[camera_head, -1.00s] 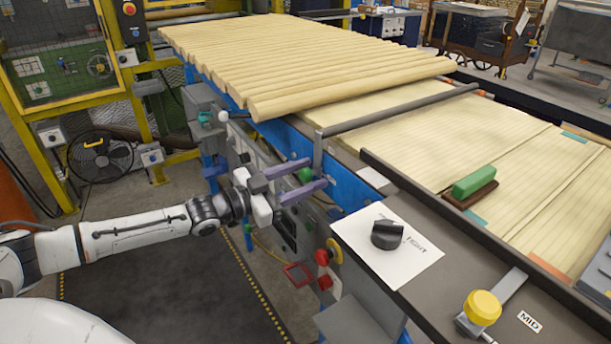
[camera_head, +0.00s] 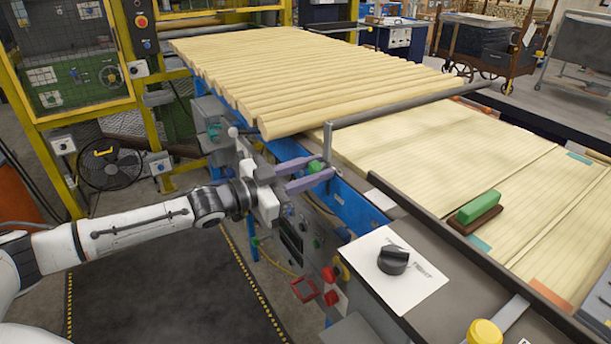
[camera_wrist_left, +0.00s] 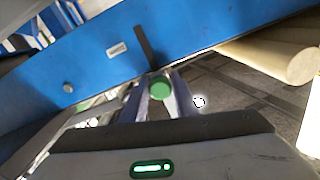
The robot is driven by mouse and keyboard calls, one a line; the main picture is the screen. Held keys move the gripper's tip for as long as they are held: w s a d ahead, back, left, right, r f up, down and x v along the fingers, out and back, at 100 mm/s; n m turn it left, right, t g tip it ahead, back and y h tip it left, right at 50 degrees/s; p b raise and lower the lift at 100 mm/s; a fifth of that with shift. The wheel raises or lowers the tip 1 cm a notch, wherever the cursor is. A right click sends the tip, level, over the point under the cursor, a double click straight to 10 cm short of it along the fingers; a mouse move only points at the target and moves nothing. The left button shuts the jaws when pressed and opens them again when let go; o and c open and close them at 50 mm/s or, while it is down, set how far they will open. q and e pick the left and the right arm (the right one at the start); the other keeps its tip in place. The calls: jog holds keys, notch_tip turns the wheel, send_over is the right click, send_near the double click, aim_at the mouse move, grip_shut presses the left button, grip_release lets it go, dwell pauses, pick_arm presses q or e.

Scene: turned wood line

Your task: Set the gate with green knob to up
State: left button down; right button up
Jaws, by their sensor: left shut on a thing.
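The gate is a long grey bar (camera_head: 410,104) lying across the line, just in front of the row of round wood poles. Its near end bends down along the blue rail to a green knob (camera_head: 315,166). My left gripper (camera_head: 319,173) is shut on the green knob, with a purple-grey finger on each side of it. In the left wrist view the green knob (camera_wrist_left: 160,87) shows between the fingers, close to the blue rail. The bar appears raised above the pale boards. My right gripper is not in view.
Wood poles (camera_head: 310,85) lie side by side behind the bar. A dark panel in front carries a black rotary switch (camera_head: 393,260) and a yellow knob (camera_head: 484,332). A green-topped block (camera_head: 479,207) rests on the boards. Red buttons (camera_head: 330,286) sit below the rail.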

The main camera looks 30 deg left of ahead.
pick_arm(q)
jog(key=shift+w+r, duration=0.1)
jog(key=shift+r, duration=0.45)
jog(key=c, duration=1.6)
grip_release()
jog(key=shift+o, duration=0.8)
jog(key=shift+f, duration=0.2)
jog(key=shift+s+a+f, duration=0.15)
jog(key=shift+s+a, duration=0.1)
jog(key=shift+s, duration=0.2)
jog(key=v, duration=0.9)
jog(key=shift+s+p, duration=0.2)
jog(key=shift+p, duration=0.1)
